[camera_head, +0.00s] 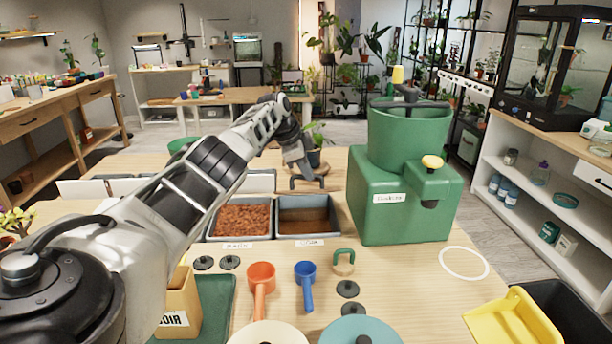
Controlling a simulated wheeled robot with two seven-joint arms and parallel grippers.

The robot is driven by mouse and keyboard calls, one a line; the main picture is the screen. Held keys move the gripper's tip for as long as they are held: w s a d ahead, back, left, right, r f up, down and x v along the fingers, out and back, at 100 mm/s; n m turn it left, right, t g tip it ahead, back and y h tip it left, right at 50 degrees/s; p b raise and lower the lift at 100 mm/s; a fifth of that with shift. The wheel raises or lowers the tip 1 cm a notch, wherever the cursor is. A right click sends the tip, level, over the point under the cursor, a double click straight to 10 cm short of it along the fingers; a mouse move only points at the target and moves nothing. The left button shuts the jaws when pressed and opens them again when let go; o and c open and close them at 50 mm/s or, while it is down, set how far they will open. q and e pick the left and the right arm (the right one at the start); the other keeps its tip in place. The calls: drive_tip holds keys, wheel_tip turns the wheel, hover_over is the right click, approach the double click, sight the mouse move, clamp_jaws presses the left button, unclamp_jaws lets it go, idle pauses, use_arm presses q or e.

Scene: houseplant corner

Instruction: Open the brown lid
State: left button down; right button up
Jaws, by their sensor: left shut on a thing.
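Two grey bins stand mid-table. The left one (210,232) holds coarse reddish-brown bark (240,217). The right one (279,232) shows a flat brown surface (308,216); I cannot tell whether this is a lid or its filling. My left arm reaches from the left to behind the right bin. My left gripper (306,181) is low there, shut on a dark bar-like part that I cannot clearly tell from the fingers. No brown lid can be made out with certainty. My right gripper is not in view.
A green machine (405,205) stands right of the bins. A potted plant (314,156) is close behind my gripper. An orange scoop (261,278), a blue scoop (305,280) and a yellow dustpan (515,318) lie in front. Table around the white ring (443,264) is clear.

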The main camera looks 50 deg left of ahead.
use_arm(q)
drive_tip(key=shift+s+a+f, duration=0.1)
drive_tip(key=shift+a+f, duration=0.05)
drive_tip(key=shift+f, duration=0.2)
drive_tip(key=c, duration=1.8)
unclamp_jaws()
drive_tip(key=o, duration=0.3)
drive_tip(key=shift+w+a+f, duration=0.1)
drive_tip(key=shift+w+f, duration=0.1)
drive_tip(key=shift+f, duration=0.05)
drive_tip(key=shift+w+a+f, duration=0.1)
drive_tip(key=shift+w, duration=0.05)
drive_tip(key=shift+r, duration=0.3)
drive_tip(key=v, duration=1.6)
